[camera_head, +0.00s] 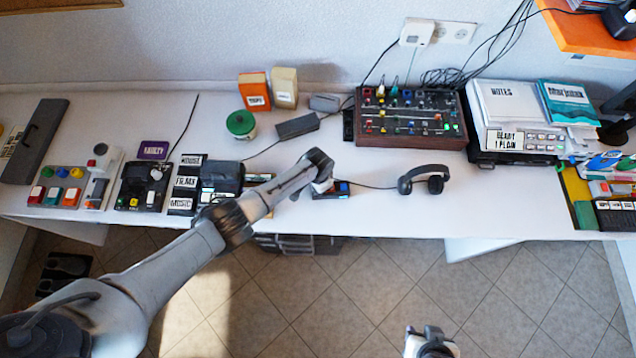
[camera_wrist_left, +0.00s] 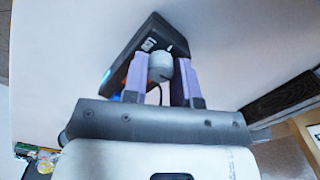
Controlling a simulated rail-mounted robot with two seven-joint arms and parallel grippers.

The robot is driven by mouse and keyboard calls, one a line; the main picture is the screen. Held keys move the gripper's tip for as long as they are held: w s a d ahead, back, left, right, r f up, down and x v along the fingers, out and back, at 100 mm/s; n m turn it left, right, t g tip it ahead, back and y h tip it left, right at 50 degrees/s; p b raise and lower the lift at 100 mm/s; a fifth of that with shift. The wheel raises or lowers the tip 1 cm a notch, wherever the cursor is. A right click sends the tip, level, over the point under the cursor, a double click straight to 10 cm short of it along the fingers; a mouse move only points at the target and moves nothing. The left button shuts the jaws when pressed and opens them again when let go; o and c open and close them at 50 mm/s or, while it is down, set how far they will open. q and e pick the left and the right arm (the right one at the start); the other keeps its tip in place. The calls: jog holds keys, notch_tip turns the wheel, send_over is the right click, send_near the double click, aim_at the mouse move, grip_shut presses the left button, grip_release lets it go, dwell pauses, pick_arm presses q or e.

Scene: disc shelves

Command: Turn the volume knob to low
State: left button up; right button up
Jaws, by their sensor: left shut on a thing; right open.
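A small black box (camera_head: 341,191) with a blue light stands near the front edge of the table, a cable running from it towards the headphones (camera_head: 425,178). The left wrist view shows the box (camera_wrist_left: 142,45) with a grey round volume knob (camera_wrist_left: 160,66) on its face. My left gripper (camera_head: 325,187) is at the box. In the left wrist view its two purple fingers (camera_wrist_left: 163,75) are shut on the knob, one on each side. The knob's pointer and scale cannot be read. My right gripper (camera_head: 430,345) is open and empty, low in the head view, over the floor.
A mixer panel (camera_head: 411,143) with many small knobs stands behind the box. A dark adapter (camera_head: 297,126) and a green-lidded jar (camera_head: 240,124) stand further left. Labelled button boxes (camera_head: 145,186) line the left side. The table between the headphones and the right-hand trays is clear.

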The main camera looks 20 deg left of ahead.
pick_arm(q)
jog(key=n+p, duration=0.1)
jog(key=n, duration=0.3)
jog(key=shift+n, duration=0.4)
jog(key=n+p, duration=0.1)
jog(key=n, duration=0.2)
jog(key=shift+n, duration=0.3)
jog(key=n, duration=0.5)
jog(key=shift+p, duration=0.35)
jog(key=shift+n, duration=2.3)
jog(key=o, duration=0.9)
jog(key=shift+o, duration=0.2)
